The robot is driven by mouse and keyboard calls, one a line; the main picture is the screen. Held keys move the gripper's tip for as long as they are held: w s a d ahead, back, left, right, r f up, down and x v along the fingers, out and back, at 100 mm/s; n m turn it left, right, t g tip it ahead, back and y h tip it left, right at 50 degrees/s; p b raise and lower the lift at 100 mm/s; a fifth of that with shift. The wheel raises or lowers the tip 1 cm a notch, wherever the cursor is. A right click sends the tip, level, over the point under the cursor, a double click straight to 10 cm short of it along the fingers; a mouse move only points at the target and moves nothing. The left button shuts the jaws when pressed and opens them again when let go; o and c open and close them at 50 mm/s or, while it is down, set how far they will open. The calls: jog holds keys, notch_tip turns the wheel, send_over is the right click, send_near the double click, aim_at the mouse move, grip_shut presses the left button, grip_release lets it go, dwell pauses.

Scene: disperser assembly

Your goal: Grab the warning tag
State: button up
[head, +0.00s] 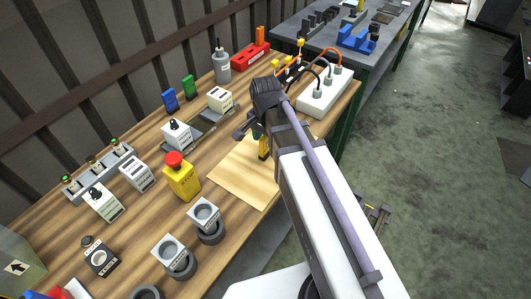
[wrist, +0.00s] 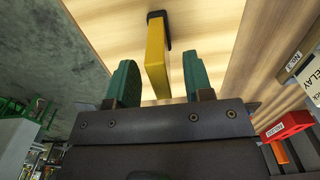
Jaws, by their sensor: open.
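The yellow upright piece (wrist: 156,60), which looks like the warning tag, stands on a light wooden board (head: 240,181). Its dark end (wrist: 158,16) shows at the top of the wrist view. In the head view a small part of the tag (head: 264,151) shows below my gripper, the rest hidden by my arm. My gripper (wrist: 158,72) is open, with one green finger on each side of the tag. Gaps show between the tag and both fingers; the right gap looks narrower.
A yellow stop-button box (head: 181,177) with a red top stands left of the board. A white box with cables (head: 325,92) is at the back right. Labelled blocks (head: 176,134) and ring-like parts (head: 204,216) stand nearby. The board is otherwise clear.

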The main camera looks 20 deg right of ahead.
notch_tip(320, 180, down, 3)
jog(key=shift+r+b, duration=0.1)
jog(key=shift+b, duration=0.55)
jog(key=shift+r, duration=0.2)
grip_shut()
